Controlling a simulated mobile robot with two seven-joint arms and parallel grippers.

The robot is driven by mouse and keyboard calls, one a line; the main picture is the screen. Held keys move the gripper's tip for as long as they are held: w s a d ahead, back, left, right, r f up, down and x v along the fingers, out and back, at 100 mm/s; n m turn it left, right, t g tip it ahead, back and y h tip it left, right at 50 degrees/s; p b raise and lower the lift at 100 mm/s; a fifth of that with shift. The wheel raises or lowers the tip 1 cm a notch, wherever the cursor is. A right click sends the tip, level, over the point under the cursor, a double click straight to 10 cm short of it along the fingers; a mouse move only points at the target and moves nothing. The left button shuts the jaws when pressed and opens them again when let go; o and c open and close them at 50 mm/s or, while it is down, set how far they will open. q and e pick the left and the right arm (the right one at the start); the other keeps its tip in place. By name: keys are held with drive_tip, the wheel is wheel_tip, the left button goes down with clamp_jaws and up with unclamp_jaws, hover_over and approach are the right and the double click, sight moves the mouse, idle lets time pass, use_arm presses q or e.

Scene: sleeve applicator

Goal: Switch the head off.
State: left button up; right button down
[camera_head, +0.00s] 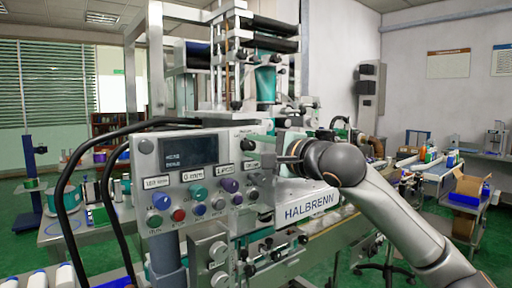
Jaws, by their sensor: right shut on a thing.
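The applicator machine, marked HALBRENN (309,206), stands in the middle of the view. Its grey control panel (160,222) at the left carries a dark display (189,152), a red button (178,214), a blue knob (161,201), a teal knob (198,192) and several smaller knobs. My right gripper (281,151) comes in from the right, at the panel's right side. It is shut on a small control on the machine head, which its fingers and nearby parts mostly hide. I cannot tell that control's position. My left gripper is not in view.
Black cables (65,190) loop out at the panel's left. A conveyor (335,232) runs beneath the head toward the right. White bottles (66,275) stand at the lower left. A cart with a cardboard box (469,187) stands at the right.

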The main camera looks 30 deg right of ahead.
drive_tip(key=shift+n, duration=0.4)
drive_tip(key=c, duration=0.6)
unclamp_jaws()
drive_tip(key=shift+s, duration=0.3)
use_arm(q)
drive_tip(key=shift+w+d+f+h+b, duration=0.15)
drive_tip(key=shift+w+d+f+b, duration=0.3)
drive_tip(key=shift+b, duration=0.65)
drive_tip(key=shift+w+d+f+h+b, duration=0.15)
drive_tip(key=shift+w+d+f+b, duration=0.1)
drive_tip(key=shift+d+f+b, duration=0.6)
use_arm(e)
drive_tip(key=s, duration=1.2)
drive_tip(key=shift+d, duration=0.45)
